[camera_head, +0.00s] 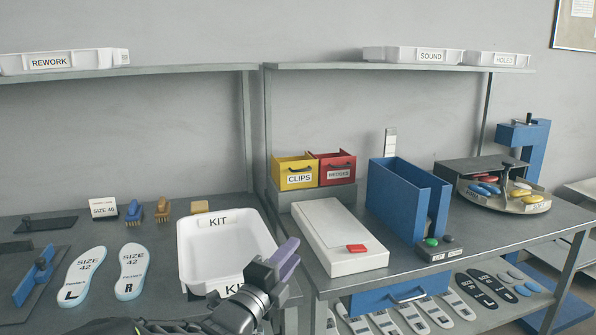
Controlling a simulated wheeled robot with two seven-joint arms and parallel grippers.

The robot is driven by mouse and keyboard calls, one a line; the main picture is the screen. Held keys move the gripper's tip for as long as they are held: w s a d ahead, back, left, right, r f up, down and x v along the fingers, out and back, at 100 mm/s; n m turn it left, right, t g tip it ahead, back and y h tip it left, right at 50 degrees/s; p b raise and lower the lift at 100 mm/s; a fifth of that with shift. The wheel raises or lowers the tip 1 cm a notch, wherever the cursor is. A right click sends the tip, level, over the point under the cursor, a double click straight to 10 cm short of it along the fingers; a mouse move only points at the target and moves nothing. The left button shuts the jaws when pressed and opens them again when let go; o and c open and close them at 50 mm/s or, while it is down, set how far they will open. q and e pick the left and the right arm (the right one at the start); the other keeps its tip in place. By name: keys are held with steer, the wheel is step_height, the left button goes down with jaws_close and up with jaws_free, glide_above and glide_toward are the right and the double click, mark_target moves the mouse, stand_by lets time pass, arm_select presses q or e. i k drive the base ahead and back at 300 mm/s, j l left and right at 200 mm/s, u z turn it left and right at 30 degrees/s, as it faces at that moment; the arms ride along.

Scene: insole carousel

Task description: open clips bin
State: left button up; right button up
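The yellow clips bin (296,180) stands on a grey block at the back of the right-hand bench, with a CLIPS label and a dark handle on its front. Its top looks open, but its contents are hidden. Its front is about level with that of the red bin beside it. My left gripper (274,263) is low in the middle of the view, in front of the KIT tray's right side, well below and apart from the clips bin. Its fingers are seen at an angle, with a purple-grey part at the tip, and I cannot tell whether they are open. My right gripper is not in view.
A red bin (337,172) touches the yellow one's right side. A white box (338,240) with a red button lies in front of the bins. A tall blue holder (398,200) stands to the right. The white KIT tray (190,245) is on the left.

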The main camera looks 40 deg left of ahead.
mark_target(289, 173)
steer(key=i+j, duration=0.5)
steer(key=j, duration=0.2)
steer(key=i+j, duration=0.5)
steer(key=j, duration=0.15)
